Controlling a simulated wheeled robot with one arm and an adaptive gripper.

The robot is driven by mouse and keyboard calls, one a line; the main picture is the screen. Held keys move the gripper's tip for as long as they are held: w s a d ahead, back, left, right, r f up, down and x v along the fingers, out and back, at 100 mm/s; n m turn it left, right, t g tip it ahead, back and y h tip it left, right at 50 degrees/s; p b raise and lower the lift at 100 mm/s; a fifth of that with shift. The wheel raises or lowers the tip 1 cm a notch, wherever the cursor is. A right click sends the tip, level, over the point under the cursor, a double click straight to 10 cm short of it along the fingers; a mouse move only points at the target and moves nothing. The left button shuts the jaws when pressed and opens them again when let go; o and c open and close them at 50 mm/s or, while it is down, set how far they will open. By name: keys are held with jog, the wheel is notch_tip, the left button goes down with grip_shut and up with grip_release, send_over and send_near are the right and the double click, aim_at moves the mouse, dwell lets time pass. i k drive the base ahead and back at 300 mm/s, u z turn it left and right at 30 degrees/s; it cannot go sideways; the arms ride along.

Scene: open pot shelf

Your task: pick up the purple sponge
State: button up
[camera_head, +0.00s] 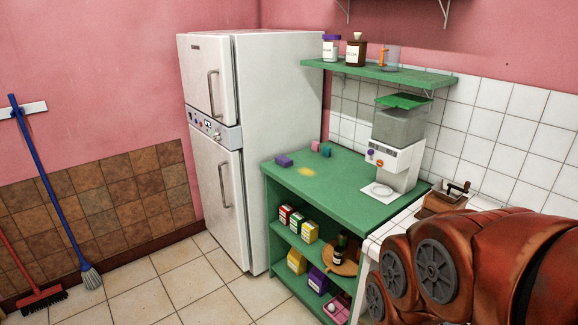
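Only orange-red links of my arm show at the bottom right.
A white dispenser (397,150) stands to the right. A white fridge (270,110) is on the left. A green wall shelf (420,81) hangs above.

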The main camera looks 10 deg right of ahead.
aim_at(282, 160)
jog(key=u, duration=0.4)
jog(key=i, duration=1.1)
jog(key=u, duration=0.4)
jog(key=i, duration=1.45)
jog(key=z, duration=0.35)
